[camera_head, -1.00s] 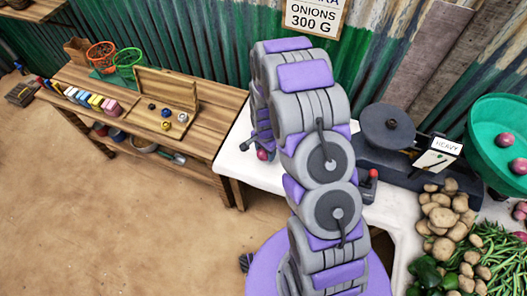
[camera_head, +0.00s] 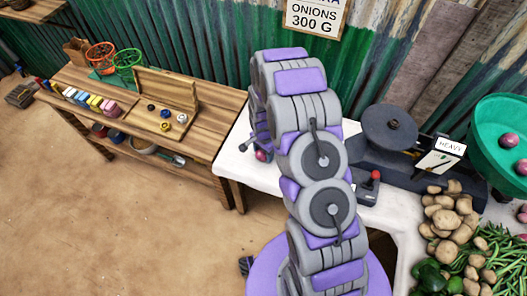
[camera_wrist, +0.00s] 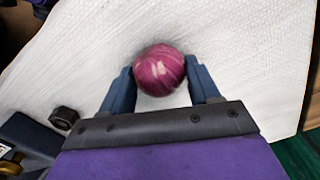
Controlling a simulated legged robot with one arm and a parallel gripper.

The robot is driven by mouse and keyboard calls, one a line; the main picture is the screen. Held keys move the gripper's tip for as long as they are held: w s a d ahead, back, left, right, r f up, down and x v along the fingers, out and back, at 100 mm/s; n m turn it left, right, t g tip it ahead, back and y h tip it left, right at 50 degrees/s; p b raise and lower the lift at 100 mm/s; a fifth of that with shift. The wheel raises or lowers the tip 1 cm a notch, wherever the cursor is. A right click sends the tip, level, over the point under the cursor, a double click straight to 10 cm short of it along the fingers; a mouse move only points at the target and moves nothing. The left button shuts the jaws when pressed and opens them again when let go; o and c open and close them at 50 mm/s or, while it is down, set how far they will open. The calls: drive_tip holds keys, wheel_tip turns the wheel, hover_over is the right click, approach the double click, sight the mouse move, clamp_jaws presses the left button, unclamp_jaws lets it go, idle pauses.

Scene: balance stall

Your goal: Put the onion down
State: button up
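A purple-red onion (camera_wrist: 160,70) sits between the two dark blue fingers of my gripper (camera_wrist: 160,80) in the wrist view. The fingers appear to touch its sides, so the gripper looks shut on it. The white cloth-covered table top (camera_wrist: 240,50) is under it; whether the onion touches the cloth is hard to tell. In the head view the onion (camera_head: 262,155) shows small at the left edge of my arm, low over the white table (camera_head: 232,165). My arm hides most of the gripper (camera_head: 260,145) there.
A dark scale (camera_head: 390,125) with a "HEAVY" card (camera_head: 450,146) stands right of my arm. A green bowl (camera_head: 487,130) with onions, potatoes (camera_head: 448,215) and green vegetables (camera_head: 490,250) lie further right. A wooden bench (camera_head: 205,130) with baskets and small weights stands at left.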

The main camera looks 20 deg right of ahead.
drive_tip(key=o, duration=0.3)
drive_tip(key=shift+o, duration=0.2)
drive_tip(key=s+r+n+p, duration=0.15)
drive_tip(key=s+r, duration=0.25)
drive_tip(key=r, duration=0.8)
drive_tip(key=s+r+n+p, duration=0.15)
drive_tip(key=s+r, duration=0.25)
drive_tip(key=r, duration=0.9)
drive_tip(key=s+r+n+g, duration=0.1)
drive_tip(key=s+r+n, duration=0.3)
drive_tip(key=s, duration=0.9)
drive_tip(key=s+r+n, duration=0.4)
drive_tip(key=s+r, duration=0.6)
drive_tip(key=s, duration=0.3)
drive_tip(key=shift+s+a+n+g, duration=0.3)
drive_tip(key=shift+s+a+g, duration=0.1)
drive_tip(key=shift+a, duration=0.05)
